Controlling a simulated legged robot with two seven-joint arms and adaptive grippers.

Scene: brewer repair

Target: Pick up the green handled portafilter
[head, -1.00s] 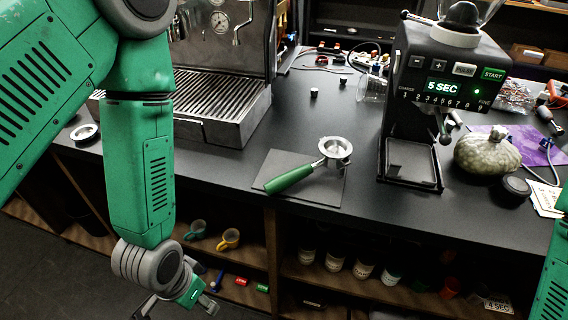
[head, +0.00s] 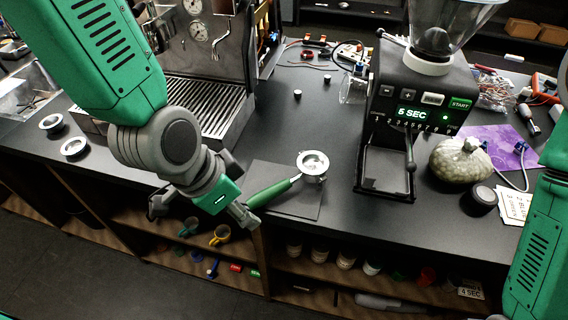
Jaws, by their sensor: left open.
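The green handled portafilter lies on a dark square mat (head: 300,206) on the counter. Its green handle (head: 268,194) points to the lower left, and its round metal basket (head: 313,164) is at the upper right. My left gripper (head: 201,212) is open and empty at the counter's front edge, left of the portafilter. One of its fingers is close to the handle's end; I cannot tell whether they touch. My right arm shows at the right edge, but its gripper is out of view.
The espresso machine (head: 205,100) stands behind my left arm, and the grinder (head: 412,110) is to the right of the mat. Mugs and jars fill the shelves below. The counter behind the mat is mostly clear.

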